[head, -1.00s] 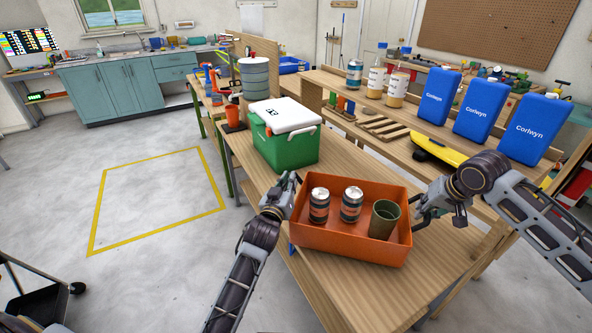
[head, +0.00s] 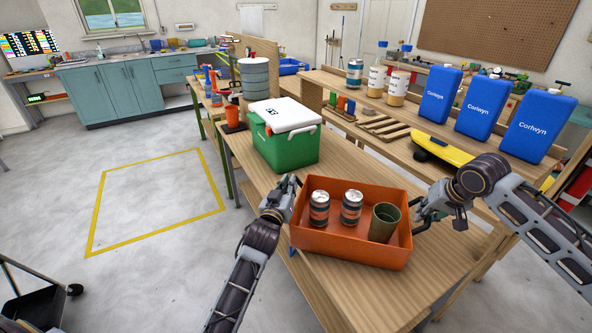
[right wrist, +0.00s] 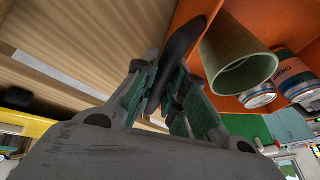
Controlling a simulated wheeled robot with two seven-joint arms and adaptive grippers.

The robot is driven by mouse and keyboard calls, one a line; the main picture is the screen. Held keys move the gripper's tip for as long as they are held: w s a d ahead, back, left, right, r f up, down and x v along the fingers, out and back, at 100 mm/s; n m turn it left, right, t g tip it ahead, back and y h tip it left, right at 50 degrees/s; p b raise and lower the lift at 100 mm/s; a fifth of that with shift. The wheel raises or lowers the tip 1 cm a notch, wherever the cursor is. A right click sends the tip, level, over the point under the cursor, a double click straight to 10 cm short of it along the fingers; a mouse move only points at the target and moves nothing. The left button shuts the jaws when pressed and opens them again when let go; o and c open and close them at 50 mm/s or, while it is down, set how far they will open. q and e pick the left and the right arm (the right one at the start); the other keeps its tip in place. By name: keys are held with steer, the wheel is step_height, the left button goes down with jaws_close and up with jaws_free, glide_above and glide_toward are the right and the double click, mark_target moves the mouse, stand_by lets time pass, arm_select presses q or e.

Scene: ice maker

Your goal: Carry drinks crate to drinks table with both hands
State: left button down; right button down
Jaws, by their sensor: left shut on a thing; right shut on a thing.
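The orange drinks crate (head: 352,247) is over the near part of the wooden table (head: 440,282), upright. It holds two cans (head: 320,208) and (head: 352,207) and a green cup (head: 384,223), all standing. My left gripper (head: 291,190) is shut on the crate's left end. My right gripper (head: 420,222) is shut on the crate's right end. In the right wrist view the fingers (right wrist: 178,75) are close to the orange wall (right wrist: 190,15), with the cup (right wrist: 238,62) beyond. I cannot tell whether the crate's underside touches the table.
A green cooler (head: 285,145) with a white lid stands behind the crate on the same table. A raised shelf behind holds bottles, a can and three blue Corlwyn containers (head: 437,96). A yellow-outlined floor area (head: 157,200) at the left is clear.

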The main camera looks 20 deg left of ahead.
arm_select(q)
steer(key=shift+a+f+b, duration=0.2)
steer(key=shift+f+b, duration=0.15)
arm_select(e)
steer(key=shift+w+d+f, duration=0.15)
steer(key=shift+d+f, duration=0.1)
steer(key=shift+d, duration=0.05)
arm_select(q)
steer(key=c, duration=1.6)
jaws_free()
arm_select(e)
steer(key=c, duration=1.5)
jaws_free()
arm_select(q)
steer(key=shift+o, duration=0.4)
steer(key=shift+d, duration=0.1)
arm_select(e)
steer(key=shift+o, duration=0.2)
steer(key=shift+a, duration=0.15)
arm_select(q)
steer(key=shift+s, duration=0.1)
arm_select(e)
steer(key=shift+a, duration=0.1)
arm_select(q)
steer(key=s, duration=1.2)
steer(key=shift+d, duration=0.2)
arm_select(e)
steer(key=shift+s, duration=0.2)
steer(key=shift+r, duration=0.1)
